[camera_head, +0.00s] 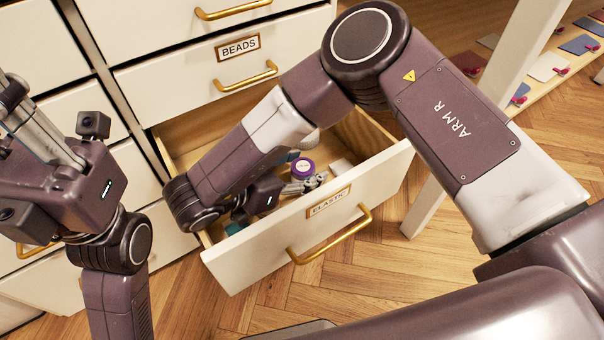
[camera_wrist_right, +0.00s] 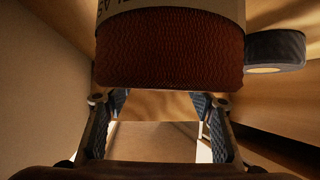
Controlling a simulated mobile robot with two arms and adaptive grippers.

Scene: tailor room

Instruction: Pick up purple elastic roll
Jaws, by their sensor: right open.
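The purple elastic roll (camera_head: 303,168) has a pale top face and sits inside the open drawer (camera_head: 285,238) labelled ELASTIC. My right gripper (camera_head: 306,185) is down in the drawer, at the near side of the roll. In the right wrist view, the right gripper (camera_wrist_right: 160,103) is open, its two fingers apart. A large roll (camera_wrist_right: 170,48) with ribbed, reddish-brown sides and a pale label band is close above the fingertips there; dim light leaves its true colour unclear, and contact cannot be told. My left gripper (camera_head: 35,130) is at the far left, away from the drawer; its jaw gap is unclear.
A dark roll (camera_wrist_right: 274,50) lies right of the large one in the wrist view. The drawer walls are close around my right gripper. A closed BEADS drawer (camera_head: 190,75) is above. A white table leg (camera_head: 425,205) stands right of the open drawer.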

